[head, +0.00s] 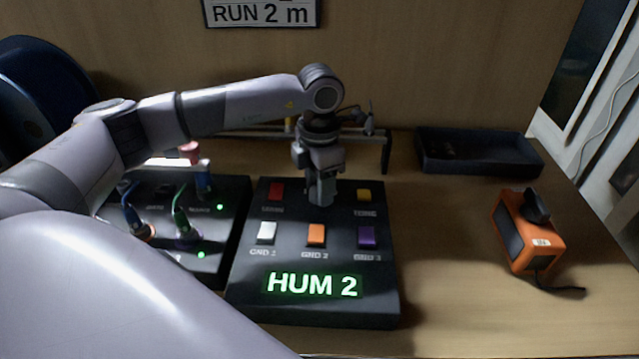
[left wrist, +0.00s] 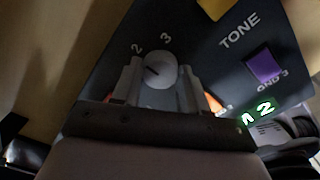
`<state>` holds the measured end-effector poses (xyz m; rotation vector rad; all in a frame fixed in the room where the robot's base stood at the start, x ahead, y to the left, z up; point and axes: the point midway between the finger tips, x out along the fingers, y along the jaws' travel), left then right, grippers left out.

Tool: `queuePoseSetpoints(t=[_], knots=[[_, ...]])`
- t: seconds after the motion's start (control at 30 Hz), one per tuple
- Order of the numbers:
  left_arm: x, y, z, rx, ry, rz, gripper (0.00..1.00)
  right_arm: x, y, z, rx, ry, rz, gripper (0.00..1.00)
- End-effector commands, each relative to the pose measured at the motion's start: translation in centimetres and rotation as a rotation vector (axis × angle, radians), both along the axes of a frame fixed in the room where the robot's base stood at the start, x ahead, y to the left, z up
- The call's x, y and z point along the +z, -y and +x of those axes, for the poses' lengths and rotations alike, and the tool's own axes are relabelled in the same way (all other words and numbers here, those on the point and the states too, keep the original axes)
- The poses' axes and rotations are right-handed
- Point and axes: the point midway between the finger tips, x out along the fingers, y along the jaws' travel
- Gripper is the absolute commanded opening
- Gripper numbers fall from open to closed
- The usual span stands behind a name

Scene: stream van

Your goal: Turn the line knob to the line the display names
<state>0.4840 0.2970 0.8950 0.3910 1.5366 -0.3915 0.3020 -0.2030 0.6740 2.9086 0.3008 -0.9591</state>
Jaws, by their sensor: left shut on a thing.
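The black control box (head: 385,290) stands on the table, and its lit green display (head: 312,285) reads HUM 2. My left gripper (head: 320,197) points down at the box's upper middle, between the red and yellow buttons. In the left wrist view the pale round line knob (left wrist: 159,73) sits between the fingers, and the gripper is shut on it. The numbers 2 and 3 show beside the knob; other marks are hidden. A short dark pointer mark shows on the knob, seemingly on the side toward the 2. My right gripper is not in view.
The box also has white (head: 266,232), orange (head: 315,235) and purple (head: 367,237) buttons. A dark panel (head: 235,200) with plugged cables and green lights stands at left. An orange device (head: 523,232) and a black tray (head: 475,165) are at right.

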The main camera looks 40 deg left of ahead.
Motion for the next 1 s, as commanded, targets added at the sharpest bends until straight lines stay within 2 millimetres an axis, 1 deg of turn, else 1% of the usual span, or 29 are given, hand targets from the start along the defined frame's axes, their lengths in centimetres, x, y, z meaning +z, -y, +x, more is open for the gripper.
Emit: queuePoseSetpoints(t=[0.07, 0.1, 0.13, 0.17, 0.43, 0.53, 0.67, 0.8, 0.9, 1.0], knots=[[0.2, 0.0, 0.2, 0.002, 0.008, -0.001, 0.13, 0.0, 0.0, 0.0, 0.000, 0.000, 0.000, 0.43], [0.2, 0.0, 0.2, 0.002, 0.007, -0.002, 0.53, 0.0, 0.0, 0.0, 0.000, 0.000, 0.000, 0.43], [0.2, 0.0, 0.2, 0.002, 0.007, -0.002, 0.63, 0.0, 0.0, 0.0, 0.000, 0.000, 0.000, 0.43], [0.2, 0.0, 0.2, 0.003, 0.006, -0.001, 0.68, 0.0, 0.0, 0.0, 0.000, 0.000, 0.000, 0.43], [0.1, 0.0, 0.1, 0.002, 0.003, -0.001, 0.68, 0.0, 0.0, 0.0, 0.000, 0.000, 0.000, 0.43], [0.7, 0.0, 0.1, 0.002, 0.005, -0.001, 0.68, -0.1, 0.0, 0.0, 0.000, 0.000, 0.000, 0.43], [2.6, 0.0, 0.1, 0.002, 0.007, -0.002, 0.68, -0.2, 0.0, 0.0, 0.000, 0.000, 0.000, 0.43], [5.0, 0.0, 0.1, 0.002, 0.007, -0.002, 0.68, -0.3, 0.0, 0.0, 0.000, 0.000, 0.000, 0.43], [6.3, 0.0, 0.1, 0.003, 0.007, -0.002, 0.68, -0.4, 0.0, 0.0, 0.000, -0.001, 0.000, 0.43], [7.0, 0.0, 0.1, 0.003, 0.005, -0.001, 0.68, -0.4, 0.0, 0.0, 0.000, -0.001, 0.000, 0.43]])
